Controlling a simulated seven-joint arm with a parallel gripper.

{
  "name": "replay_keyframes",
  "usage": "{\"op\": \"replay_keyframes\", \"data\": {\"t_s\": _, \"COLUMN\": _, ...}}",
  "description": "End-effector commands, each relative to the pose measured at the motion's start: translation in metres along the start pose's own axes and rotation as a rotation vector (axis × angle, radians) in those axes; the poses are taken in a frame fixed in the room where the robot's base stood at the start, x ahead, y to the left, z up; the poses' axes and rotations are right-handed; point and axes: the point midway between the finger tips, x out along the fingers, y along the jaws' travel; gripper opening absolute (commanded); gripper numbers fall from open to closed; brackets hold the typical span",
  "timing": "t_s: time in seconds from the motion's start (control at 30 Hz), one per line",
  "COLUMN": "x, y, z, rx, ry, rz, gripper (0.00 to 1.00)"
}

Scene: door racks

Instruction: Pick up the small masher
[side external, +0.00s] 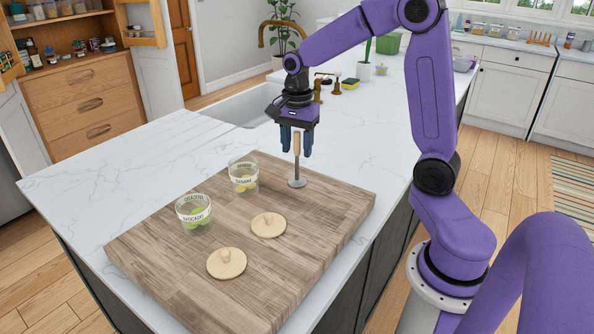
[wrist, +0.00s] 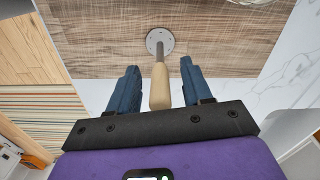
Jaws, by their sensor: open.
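The small masher (side external: 297,160) stands upright on the wooden board, with a light wooden handle on top and a round grey metal foot at the bottom. In the wrist view its handle (wrist: 160,88) lies between the two blue fingers, with a visible gap on each side, and its round foot shows beyond. My gripper (side external: 296,153) is open around the upper handle and points down. The fingers also show in the wrist view (wrist: 160,78), apart from each other and holding nothing.
The thick wooden board (side external: 170,265) lies on the white counter (side external: 90,170). Two labelled glass jars (side external: 243,176) (side external: 194,211) with green and yellow contents stand left of the masher. Two round wooden lids (side external: 268,225) (side external: 226,263) lie nearer. A sink (side external: 240,106) and tap (side external: 275,27) are behind.

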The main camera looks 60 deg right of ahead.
Motion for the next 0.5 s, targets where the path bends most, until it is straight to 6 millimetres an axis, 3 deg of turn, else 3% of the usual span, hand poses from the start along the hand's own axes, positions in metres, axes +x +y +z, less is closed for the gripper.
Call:
{"op": "replay_keyframes", "data": {"t_s": 0.2, "x": 0.0007, "y": 0.0000, "z": 0.0001, "rx": 0.000, "ry": 0.000, "rz": 0.000, "gripper": 0.49}}
{"op": "replay_keyframes", "data": {"t_s": 0.37, "x": 0.0006, "y": 0.0000, "z": 0.0002, "rx": -0.001, "ry": 0.000, "rz": 0.000, "gripper": 0.00}}
{"op": "replay_keyframes", "data": {"t_s": 0.5, "x": 0.0003, "y": -0.0002, "z": 0.0002, "rx": -0.001, "ry": 0.000, "rz": 0.000, "gripper": 0.00}}
